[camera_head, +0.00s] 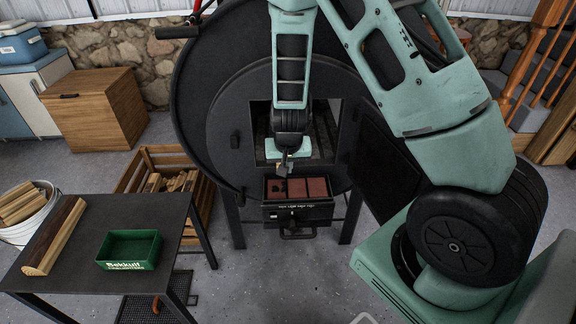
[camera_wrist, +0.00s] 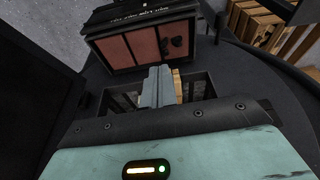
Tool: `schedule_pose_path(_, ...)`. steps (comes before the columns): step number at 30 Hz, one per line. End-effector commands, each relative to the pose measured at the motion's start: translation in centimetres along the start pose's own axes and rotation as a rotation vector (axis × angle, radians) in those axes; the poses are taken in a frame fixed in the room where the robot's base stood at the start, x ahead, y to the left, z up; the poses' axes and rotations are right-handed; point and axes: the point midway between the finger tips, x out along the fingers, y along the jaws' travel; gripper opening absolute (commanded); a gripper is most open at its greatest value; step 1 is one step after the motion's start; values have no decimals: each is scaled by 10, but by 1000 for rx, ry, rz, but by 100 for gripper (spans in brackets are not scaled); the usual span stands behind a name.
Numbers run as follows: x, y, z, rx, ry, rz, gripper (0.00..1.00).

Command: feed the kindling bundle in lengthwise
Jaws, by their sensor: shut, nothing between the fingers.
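The barrel woodstove (camera_head: 222,130) stands ahead with its square front opening (camera_head: 325,118) uncovered and its door (camera_head: 378,165) swung out to the right. My gripper (camera_head: 284,167) is in front of the lower part of this opening. In the wrist view its grey fingers (camera_wrist: 158,87) are shut together. A tan wooden sliver (camera_wrist: 178,86) shows right beside the fingers; it may be kindling, but most of it is hidden. No whole kindling bundle can be made out. The inside of the stove is mostly hidden by my arm.
An open drawer (camera_head: 297,213) with a reddish floor juts out below the opening. At left, a dark table (camera_head: 75,285) holds a split log (camera_head: 55,236) and a green box (camera_head: 130,250). A white bucket (camera_head: 25,232) and a wooden crate (camera_head: 150,157) hold wood.

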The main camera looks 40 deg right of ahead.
Motion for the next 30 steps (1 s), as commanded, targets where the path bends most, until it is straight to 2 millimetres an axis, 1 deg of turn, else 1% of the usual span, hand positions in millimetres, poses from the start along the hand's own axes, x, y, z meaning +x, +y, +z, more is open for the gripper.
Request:
schedule_pose_path(5,29,1,1,3,-4,1,0)
schedule_pose_path(12,78,1,2,3,-4,0,0)
schedule_pose_path(16,103,0,1,2,-3,-1,0)
schedule_pose_path(18,102,-1,-14,1,2,-2,0)
schedule_pose_path(21,105,-1,-26,0,1,-2,0)
schedule_pose_path(25,108,-1,-35,0,0,-2,0)
schedule_pose_path(30,109,-1,-38,0,-2,-2,0)
